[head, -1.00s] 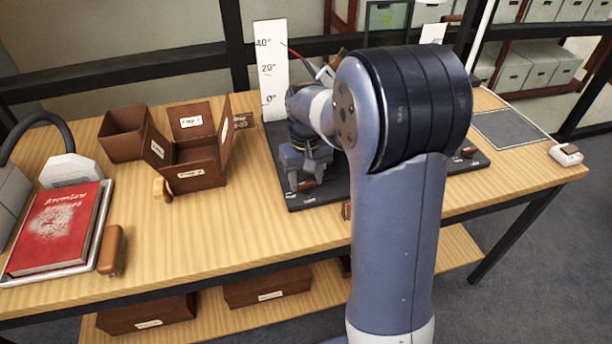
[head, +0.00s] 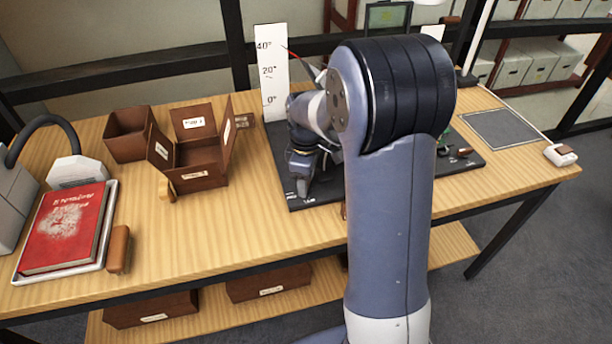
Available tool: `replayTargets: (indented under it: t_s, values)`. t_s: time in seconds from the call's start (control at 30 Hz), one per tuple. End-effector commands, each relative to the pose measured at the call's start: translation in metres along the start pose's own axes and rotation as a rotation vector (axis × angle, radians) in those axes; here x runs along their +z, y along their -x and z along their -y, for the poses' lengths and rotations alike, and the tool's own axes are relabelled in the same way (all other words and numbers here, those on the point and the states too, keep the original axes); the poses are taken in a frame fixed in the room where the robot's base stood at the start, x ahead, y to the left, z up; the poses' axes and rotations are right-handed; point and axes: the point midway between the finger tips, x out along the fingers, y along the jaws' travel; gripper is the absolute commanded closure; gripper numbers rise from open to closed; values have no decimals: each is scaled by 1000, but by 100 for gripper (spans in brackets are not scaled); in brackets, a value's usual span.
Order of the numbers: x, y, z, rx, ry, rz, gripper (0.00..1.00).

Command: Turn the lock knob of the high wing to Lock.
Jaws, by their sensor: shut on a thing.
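My gripper (head: 301,178) points down at the left front of a dark base board (head: 330,192) on the table. It is shut on a small knob there, at the white markings (head: 287,194); the jaws hide the knob, so its setting cannot be read. My arm covers the middle of the board and most of what stands on it, so the high wing cannot be made out. A brown-handled part (head: 463,152) shows at the board's right end. A white angle scale (head: 272,75) stands upright behind the board.
Open brown boxes (head: 190,160) stand left of the board. A red book (head: 65,228) lies on a white tray at far left, beside a brown-handled tool (head: 119,248). A grey mat (head: 502,130) and a small white device (head: 560,155) lie at right. The table front is clear.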

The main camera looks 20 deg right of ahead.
Motion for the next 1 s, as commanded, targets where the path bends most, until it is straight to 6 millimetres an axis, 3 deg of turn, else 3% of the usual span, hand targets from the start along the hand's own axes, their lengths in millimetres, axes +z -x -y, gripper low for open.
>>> replayTargets:
  t_s: [0.5, 1.0]
  values:
    - [0, 1, 0, 0, 419, 0, 76]
    - [0, 0, 0, 1, 561, -1, 76]
